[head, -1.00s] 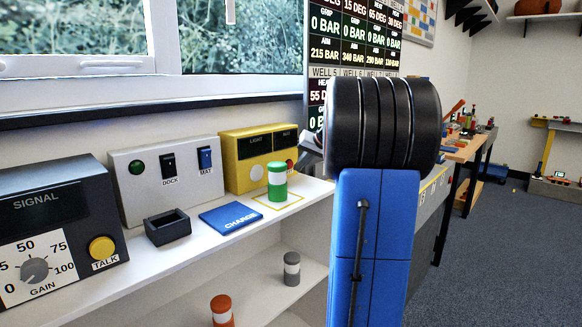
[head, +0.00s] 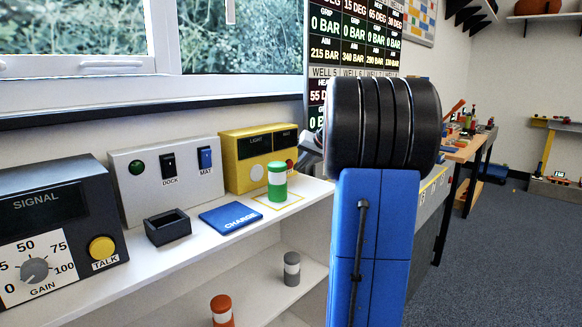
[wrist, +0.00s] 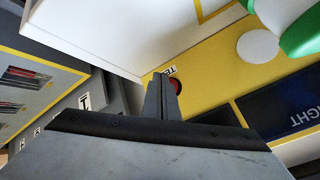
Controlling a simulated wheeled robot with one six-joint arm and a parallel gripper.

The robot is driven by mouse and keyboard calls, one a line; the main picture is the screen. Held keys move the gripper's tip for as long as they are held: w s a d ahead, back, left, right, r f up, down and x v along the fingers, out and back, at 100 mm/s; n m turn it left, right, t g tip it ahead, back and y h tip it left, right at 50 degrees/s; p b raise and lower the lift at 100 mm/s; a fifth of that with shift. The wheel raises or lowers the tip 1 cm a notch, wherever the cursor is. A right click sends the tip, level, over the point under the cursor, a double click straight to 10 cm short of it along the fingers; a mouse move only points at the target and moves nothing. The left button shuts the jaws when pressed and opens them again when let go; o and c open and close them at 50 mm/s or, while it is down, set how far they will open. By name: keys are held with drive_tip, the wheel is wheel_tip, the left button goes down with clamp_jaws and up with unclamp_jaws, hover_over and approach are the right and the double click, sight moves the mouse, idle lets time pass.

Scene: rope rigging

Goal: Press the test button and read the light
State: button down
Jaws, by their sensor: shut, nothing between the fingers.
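A yellow test box (head: 232,160) stands on the white shelf under the window. Its front has two dark panels, one marked LIGHT, and a pale round disc (head: 257,173) that shows no colour. The red test button (head: 290,165) is at the box's right end, partly hidden by my arm. In the wrist view the red button (wrist: 176,86) shows beside a TEST label. My gripper (wrist: 157,80) is shut and empty, its tips just in front of the button and partly covering it. I cannot tell whether they touch. The LIGHT panel (wrist: 285,112) looks dark.
A green-and-white cylinder (head: 277,182) stands upright in front of the box. A blue CHARGE pad (head: 230,217), a small black tray (head: 167,227), a grey switch box (head: 140,200) and the SIGNAL unit (head: 60,225) are to the left. Two more cylinders stand on the lower shelf.

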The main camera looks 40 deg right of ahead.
drive_tip(key=shift+w, duration=0.25)
drive_tip(key=shift+w, duration=0.2)
drive_tip(key=shift+w+a, duration=0.1)
drive_tip(key=shift+w, duration=0.45)
idle(0.8)
drive_tip(key=shift+s, duration=0.15)
idle(0.3)
drive_tip(key=shift+s, duration=0.85)
drive_tip(key=shift+s+d, duration=0.15)
drive_tip(key=shift+s, duration=1.1)
drive_tip(key=shift+s+d, duration=0.1)
drive_tip(key=shift+s, duration=1.15)
